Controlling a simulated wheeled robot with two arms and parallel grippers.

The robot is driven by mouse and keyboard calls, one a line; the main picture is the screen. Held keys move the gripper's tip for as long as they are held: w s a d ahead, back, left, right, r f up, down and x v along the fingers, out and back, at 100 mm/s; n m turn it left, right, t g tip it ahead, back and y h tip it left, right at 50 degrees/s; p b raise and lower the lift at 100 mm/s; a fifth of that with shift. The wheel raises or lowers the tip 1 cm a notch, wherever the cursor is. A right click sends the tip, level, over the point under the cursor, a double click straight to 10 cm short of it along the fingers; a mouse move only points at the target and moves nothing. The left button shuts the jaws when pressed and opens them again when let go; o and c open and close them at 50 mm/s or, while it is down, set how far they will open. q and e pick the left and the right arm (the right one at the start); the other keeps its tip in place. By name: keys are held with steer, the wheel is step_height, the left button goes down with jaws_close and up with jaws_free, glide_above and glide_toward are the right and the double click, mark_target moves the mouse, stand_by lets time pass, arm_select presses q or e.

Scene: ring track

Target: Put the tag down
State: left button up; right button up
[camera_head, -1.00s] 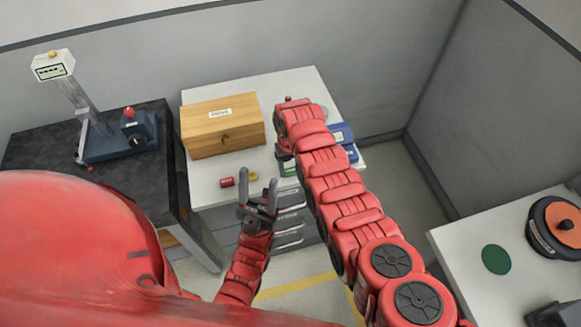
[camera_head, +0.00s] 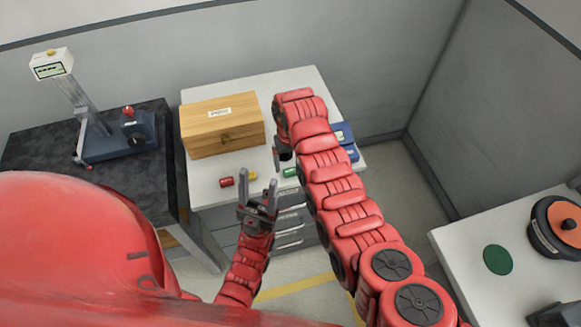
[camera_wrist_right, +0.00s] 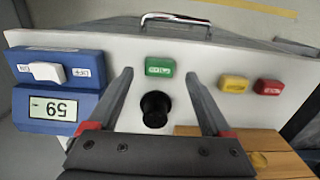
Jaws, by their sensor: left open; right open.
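A small green tag (camera_head: 290,172) lies on the white top near the front edge of the drawer cabinet. In the right wrist view the green tag (camera_wrist_right: 160,67) shows apart from my fingers, beyond the gap between their tips. A yellow tag (camera_head: 250,174) and a red tag (camera_head: 226,182) lie to its left. My right gripper (camera_wrist_right: 158,76) is open and empty above the top; my right arm partly hides it in the head view (camera_head: 283,155). My left gripper (camera_head: 257,184) is open and empty in front of the cabinet.
A wooden box (camera_head: 222,125) stands at the back left of the white top (camera_head: 215,198). A blue device with a display (camera_wrist_right: 58,108) is at the other side. A black round thing (camera_wrist_right: 154,108) lies between them. A dark table (camera_head: 140,185) carries a test stand (camera_head: 120,137).

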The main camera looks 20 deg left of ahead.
mark_target(291, 170)
step_height(291, 170, up, 9)
steer(key=p, duration=0.1)
steer(key=shift+f, duration=0.1)
stand_by(0.3)
